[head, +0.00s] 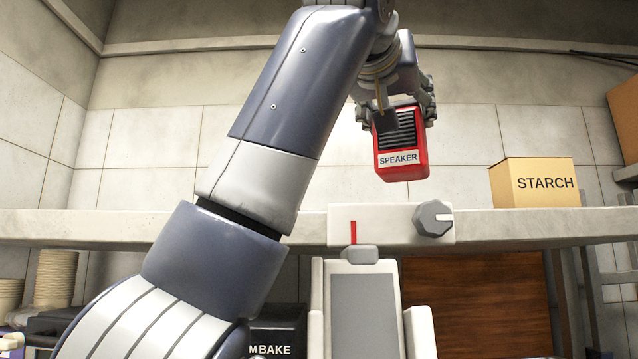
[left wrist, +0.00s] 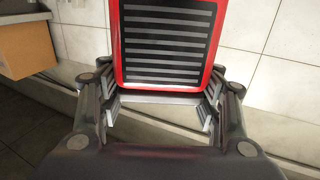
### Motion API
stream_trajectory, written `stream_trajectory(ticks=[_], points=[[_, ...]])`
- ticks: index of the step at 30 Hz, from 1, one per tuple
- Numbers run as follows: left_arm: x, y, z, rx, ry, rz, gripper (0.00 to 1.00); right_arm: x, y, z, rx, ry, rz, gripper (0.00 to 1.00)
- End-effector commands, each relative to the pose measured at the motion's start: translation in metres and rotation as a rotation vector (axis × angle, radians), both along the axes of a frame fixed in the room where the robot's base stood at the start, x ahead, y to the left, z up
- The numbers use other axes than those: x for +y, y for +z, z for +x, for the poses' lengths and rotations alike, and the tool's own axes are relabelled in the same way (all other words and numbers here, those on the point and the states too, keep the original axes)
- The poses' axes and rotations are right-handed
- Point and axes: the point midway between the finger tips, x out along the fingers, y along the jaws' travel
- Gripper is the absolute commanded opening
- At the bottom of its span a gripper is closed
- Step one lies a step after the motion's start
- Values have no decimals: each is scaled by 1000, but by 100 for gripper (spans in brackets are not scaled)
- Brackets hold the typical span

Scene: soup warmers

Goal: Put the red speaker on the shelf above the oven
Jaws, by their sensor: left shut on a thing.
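The red speaker (head: 402,160) has a black grille and a white "SPEAKER" label. My left gripper (head: 403,112) is shut on it and holds it in the air above the level of the shelf (head: 490,225). In the left wrist view the speaker (left wrist: 168,45) sits between the two fingers of my left gripper (left wrist: 160,95). The shelf runs across the head view along the tiled wall. The oven is not clearly identifiable; a dark box marked "M BAKE" (head: 278,335) shows below the shelf, partly behind my arm. My right gripper is not in view.
A yellow "STARCH" box (head: 535,183) stands on the shelf to the right, and an orange box (head: 625,118) is at the far right. A panel with a grey knob (head: 433,218) is at the shelf's front. Stacked cups (head: 55,278) are at lower left. The shelf's left part looks clear.

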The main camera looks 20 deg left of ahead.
Motion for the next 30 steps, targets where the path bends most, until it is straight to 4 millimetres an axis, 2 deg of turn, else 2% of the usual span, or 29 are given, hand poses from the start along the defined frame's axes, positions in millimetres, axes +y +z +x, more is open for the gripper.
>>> stream_trajectory(ticks=[1,6,9,12,16,20,23,30], points=[[19,-1,4,-1,4,-5,9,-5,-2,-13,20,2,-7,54],[65,-4,10,0,5,-5,9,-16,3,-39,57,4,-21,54],[90,-6,13,0,5,-3,9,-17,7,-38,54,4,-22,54],[109,-8,16,-1,4,-3,9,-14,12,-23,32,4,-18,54],[122,-10,17,-1,1,0,9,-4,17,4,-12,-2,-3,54],[125,-13,17,-1,0,1,9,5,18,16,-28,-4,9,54],[126,-22,18,-1,1,0,9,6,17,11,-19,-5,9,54],[126,-42,18,0,2,0,9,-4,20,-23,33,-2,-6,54]])
